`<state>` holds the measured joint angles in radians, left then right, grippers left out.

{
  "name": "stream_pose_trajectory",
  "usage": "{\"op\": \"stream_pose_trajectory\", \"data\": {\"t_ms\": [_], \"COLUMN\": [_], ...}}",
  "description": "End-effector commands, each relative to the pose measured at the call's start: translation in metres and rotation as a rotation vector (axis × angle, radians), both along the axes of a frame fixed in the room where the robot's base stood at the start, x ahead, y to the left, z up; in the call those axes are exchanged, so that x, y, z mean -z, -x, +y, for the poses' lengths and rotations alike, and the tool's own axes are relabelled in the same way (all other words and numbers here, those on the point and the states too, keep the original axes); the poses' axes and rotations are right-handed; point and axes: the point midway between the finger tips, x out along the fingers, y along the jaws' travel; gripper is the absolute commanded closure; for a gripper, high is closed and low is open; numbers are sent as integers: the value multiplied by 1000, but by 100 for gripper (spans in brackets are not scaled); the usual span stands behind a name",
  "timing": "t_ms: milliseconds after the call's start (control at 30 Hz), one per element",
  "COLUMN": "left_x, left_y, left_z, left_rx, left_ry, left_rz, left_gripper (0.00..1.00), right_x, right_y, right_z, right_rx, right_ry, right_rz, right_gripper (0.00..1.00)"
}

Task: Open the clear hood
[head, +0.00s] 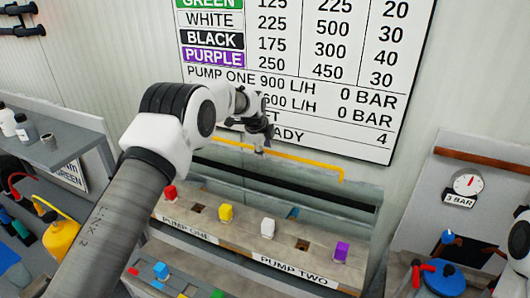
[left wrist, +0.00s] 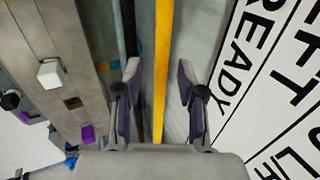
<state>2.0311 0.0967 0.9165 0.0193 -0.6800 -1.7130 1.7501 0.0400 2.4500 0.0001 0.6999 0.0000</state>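The clear hood (head: 318,182) shows in the head view as a faint see-through panel behind the row of coloured knobs. A yellow bar (head: 310,160) runs along its upper edge and bends down at the right end. My left gripper (head: 261,146) is at this bar, near its middle. In the left wrist view the two fingers (left wrist: 159,82) are open and apart. The yellow bar (left wrist: 163,45) runs lengthwise between them, with a gap on each side. I cannot tell how deep it lies between the fingers. My right gripper is not in view.
The pump bench (head: 185,226) carries red, yellow, white and purple knobs and square holes. A white chart (head: 300,70) hangs on the wall close behind the bar. A pressure gauge (head: 467,183) stands at right, and a shelf with bottles (head: 50,150) at left.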

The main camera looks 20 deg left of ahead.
Motion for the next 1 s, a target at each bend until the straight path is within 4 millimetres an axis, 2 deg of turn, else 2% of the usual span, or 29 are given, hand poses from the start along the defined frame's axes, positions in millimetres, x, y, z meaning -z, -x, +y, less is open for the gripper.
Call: {"op": "stream_pose_trajectory", "data": {"t_ms": [33,200,400,1000], "left_x": [-14,-54,-82,-86], "left_y": [5,24,39,41], "left_z": [0,2,2,3], "left_rx": [0,0,-1,-1], "left_ry": [0,0,0,0], "left_rz": [-3,-2,1,2], "left_gripper": [61,61,61,61], "right_x": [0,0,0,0], "right_y": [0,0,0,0], "right_z": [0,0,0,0], "right_rx": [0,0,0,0], "right_ry": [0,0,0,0], "right_rz": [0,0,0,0], "right_gripper": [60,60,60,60]}}
